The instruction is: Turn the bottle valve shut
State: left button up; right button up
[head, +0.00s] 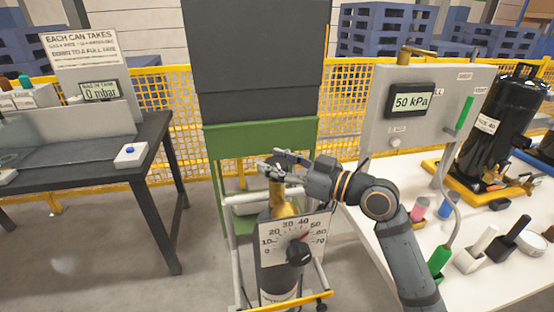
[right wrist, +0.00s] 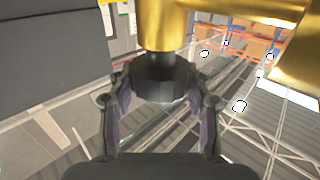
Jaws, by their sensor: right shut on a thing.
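The dark gas bottle (head: 278,280) stands upright in the middle of the head view, with a brass valve (head: 283,203) at its top. My right gripper (head: 272,163) is at the top of the valve, its arm reaching in from the right. In the right wrist view the brass valve (right wrist: 158,25) fills the top, and a dark, faceted valve knob (right wrist: 160,85) sits between the two fingers. My right gripper (right wrist: 160,98) is shut on this knob. In the head view the fingers hide most of the knob. My left gripper is not in view.
A scale plate with a dark knob (head: 299,252) stands in front of the bottle. A panel (head: 376,140) reads 50 kPa at the right. The white bench (head: 365,225) there carries a black compressor (head: 498,115) and tools. A dark table (head: 85,160) stands left, with open floor between.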

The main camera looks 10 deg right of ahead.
aim_at(277, 162)
dwell(0.5)
jog(key=o, duration=1.2)
jog(key=shift+r, duration=0.15)
notch_tip(277, 162, up, 10)
jog(key=shift+f, duration=0.15)
